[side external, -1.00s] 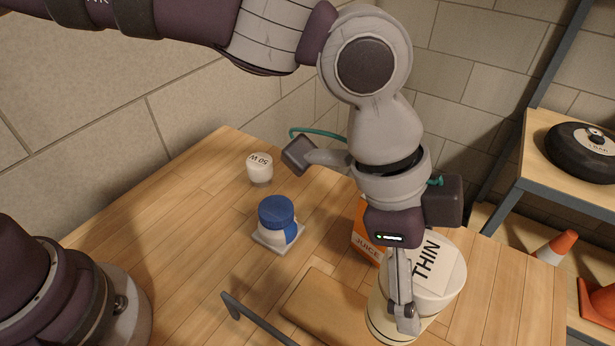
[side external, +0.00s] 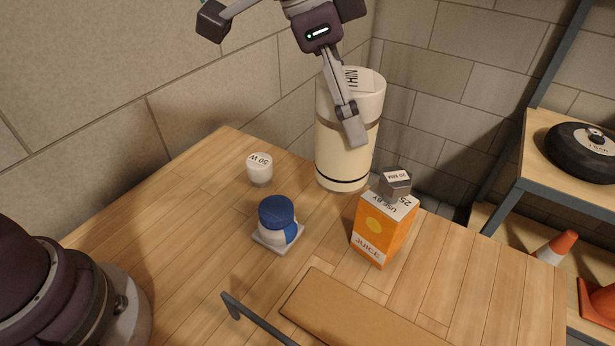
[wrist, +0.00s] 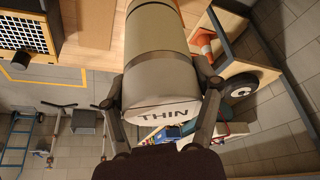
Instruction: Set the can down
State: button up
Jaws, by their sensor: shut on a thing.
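The can (side external: 344,150) is a tall cream cylinder with a grey band and a white top marked THIN. It stands out upright in the side external view, near the table's back edge, behind the juice carton. My gripper (side external: 350,125) is shut on the can's upper part. In the wrist view the can (wrist: 160,40) lies between the two fingers of my gripper (wrist: 162,100), one on each side. I cannot tell whether the can's base touches the wooden table (side external: 210,215) or hangs above it.
An orange juice carton (side external: 378,232) with a dark grey block (side external: 395,183) on top stands in front of the can. A blue-lidded jar (side external: 277,218) sits on a small pad, and a white 50 W piece (side external: 260,169) is left of the can. A brown board (side external: 350,310) lies at the front.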

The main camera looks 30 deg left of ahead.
jog(key=s+a+n+t+y, duration=0.3)
jog(key=a+n, duration=1)
jog(key=a, duration=1.5)
jog(key=shift+g+y, duration=0.5)
jog(key=shift+y, duration=0.3)
jog(key=f, duration=1)
jog(key=w+f, duration=0.1)
jog(key=f, duration=0.4)
jog(key=shift+a+f, duration=0.2)
jog(key=shift+a, duration=0.15)
jog(key=shift+f, duration=0.1)
jog(key=o, duration=1.2)
jog(key=shift+o, duration=0.2)
